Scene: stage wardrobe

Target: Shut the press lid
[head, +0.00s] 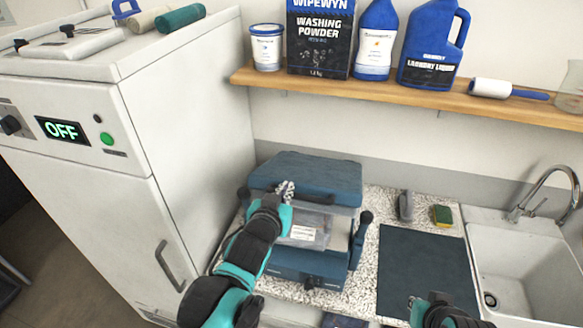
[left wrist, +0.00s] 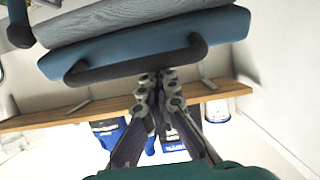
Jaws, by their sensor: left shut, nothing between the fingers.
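The press lid (head: 318,172) is a blue slab, raised above the blue press base (head: 290,262) with a clear gap between them. In the left wrist view the lid (left wrist: 225,25) shows a dark bar handle (left wrist: 100,73) along its edge. My left gripper (head: 285,190) is at the lid's front edge, its fingers shut and empty. In the left wrist view its fingertips (left wrist: 155,78) are close by the handle; I cannot tell whether they touch. My right gripper (head: 440,312) shows only partly at the bottom edge, its fingers unclear.
A tall white cabinet (head: 190,120) stands close on the left. A wooden shelf (head: 420,97) with bottles and a washing powder box (head: 320,40) runs above the press. A dark mat (head: 420,265), a sponge (head: 441,215) and a sink (head: 515,255) are to the right.

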